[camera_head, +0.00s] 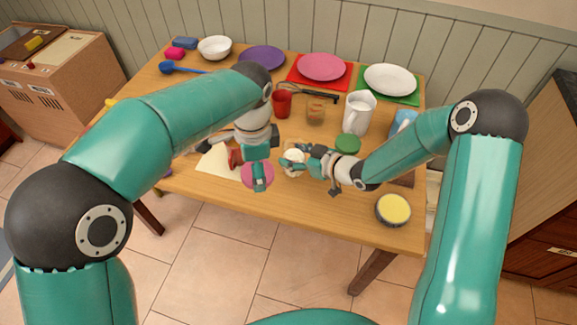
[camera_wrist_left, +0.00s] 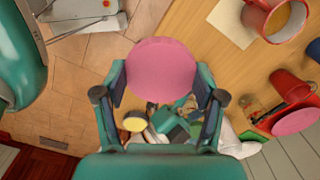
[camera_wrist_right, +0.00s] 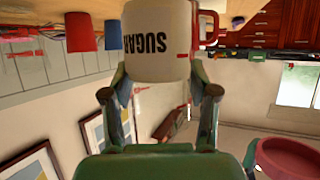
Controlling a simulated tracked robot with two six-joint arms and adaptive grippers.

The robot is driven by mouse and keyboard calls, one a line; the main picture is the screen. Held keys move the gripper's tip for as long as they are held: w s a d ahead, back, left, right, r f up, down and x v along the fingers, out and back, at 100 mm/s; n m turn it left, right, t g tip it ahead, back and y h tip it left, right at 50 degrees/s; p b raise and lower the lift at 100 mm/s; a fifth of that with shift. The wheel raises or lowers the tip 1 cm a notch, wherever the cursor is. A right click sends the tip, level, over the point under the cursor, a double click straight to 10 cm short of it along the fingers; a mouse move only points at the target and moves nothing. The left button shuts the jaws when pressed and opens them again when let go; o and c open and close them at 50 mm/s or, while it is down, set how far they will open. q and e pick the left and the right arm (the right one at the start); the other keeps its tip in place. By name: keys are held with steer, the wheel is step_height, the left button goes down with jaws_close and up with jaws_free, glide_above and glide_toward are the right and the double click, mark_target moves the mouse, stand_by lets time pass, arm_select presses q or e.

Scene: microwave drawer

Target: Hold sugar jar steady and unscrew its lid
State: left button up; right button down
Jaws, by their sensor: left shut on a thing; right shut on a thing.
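The white sugar jar, marked SUGAR, is between my right gripper's fingers in the right wrist view (camera_wrist_right: 158,42). In the head view the jar (camera_head: 293,158) is at the table's front middle. My right gripper (camera_head: 295,161) is shut on it; it also shows in the right wrist view (camera_wrist_right: 158,90). A round pink lid is between my left gripper's fingers in the left wrist view (camera_wrist_left: 161,67). The lid also shows in the head view (camera_head: 250,177), left of the jar and apart from it. My left gripper (camera_wrist_left: 160,88) is shut on the lid. The jar's inside cannot be made out.
The table (camera_head: 330,215) holds a red mug (camera_head: 282,102), a glass jar (camera_head: 316,109), a white pitcher (camera_head: 360,112), a green lid (camera_head: 347,144) and a yellow-topped jar (camera_head: 394,209). Plates and a bowl (camera_head: 214,47) stand at the back. The front middle is clear.

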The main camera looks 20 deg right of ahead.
steer(key=shift+f, duration=2.2)
steer(key=shift+f, duration=0.1)
steer(key=c, duration=0.7)
jaws_free()
steer(key=shift+f, duration=0.1)
steer(key=shift+c, duration=0.2)
steer(key=o, duration=0.4)
steer(key=shift+o, duration=0.2)
steer(key=shift+r, duration=0.25)
